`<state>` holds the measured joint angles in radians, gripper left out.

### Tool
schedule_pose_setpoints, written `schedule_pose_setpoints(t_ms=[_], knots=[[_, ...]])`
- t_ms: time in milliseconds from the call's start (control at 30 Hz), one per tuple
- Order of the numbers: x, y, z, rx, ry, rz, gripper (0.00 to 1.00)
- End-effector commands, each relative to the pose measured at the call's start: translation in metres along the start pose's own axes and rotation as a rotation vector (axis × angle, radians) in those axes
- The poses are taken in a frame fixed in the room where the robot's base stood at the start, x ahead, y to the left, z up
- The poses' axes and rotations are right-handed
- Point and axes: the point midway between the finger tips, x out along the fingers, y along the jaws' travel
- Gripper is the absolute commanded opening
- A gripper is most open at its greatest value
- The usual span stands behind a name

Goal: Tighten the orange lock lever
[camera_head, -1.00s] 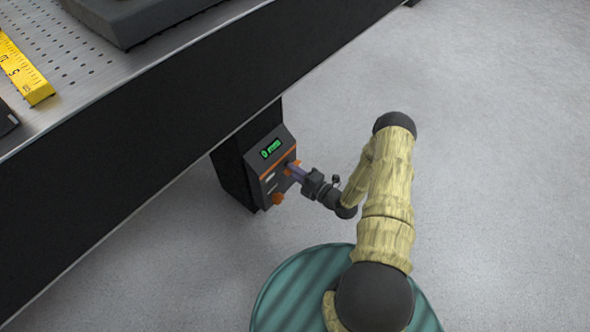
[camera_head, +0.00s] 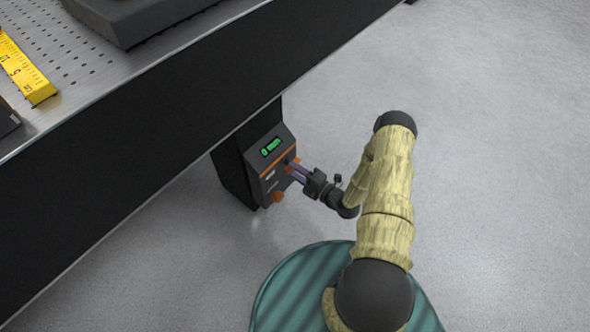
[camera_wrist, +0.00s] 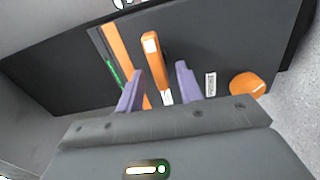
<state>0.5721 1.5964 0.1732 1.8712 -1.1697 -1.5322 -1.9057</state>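The orange lock lever (camera_wrist: 153,58) sticks out from the dark face of a control box (camera_head: 270,178) on the leg under the table. In the wrist view it stands between the two purple fingertips of my gripper (camera_wrist: 160,67), with visible gaps on both sides. In the head view the lever (camera_head: 296,161) is small and partly covered by the fingers. My gripper (camera_head: 291,168) is open at the box's front face and holds nothing. I cannot tell how tight the lever is.
A round orange knob (camera_wrist: 247,86) sits on the same face, to the right in the wrist view. A green display (camera_head: 271,147) reads about 0 mm. The table's black side (camera_head: 170,100) overhangs the box. Open grey floor (camera_head: 480,130) lies to the right.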

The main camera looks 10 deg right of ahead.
Motion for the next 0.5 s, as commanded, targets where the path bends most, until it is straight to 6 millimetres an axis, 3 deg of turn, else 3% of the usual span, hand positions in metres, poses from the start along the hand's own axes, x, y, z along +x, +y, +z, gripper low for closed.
schedule_pose_setpoints(t_ms=[500], knots=[[-0.098, 0.003, 0.000, 0.001, -0.003, -0.002, 0.36]])
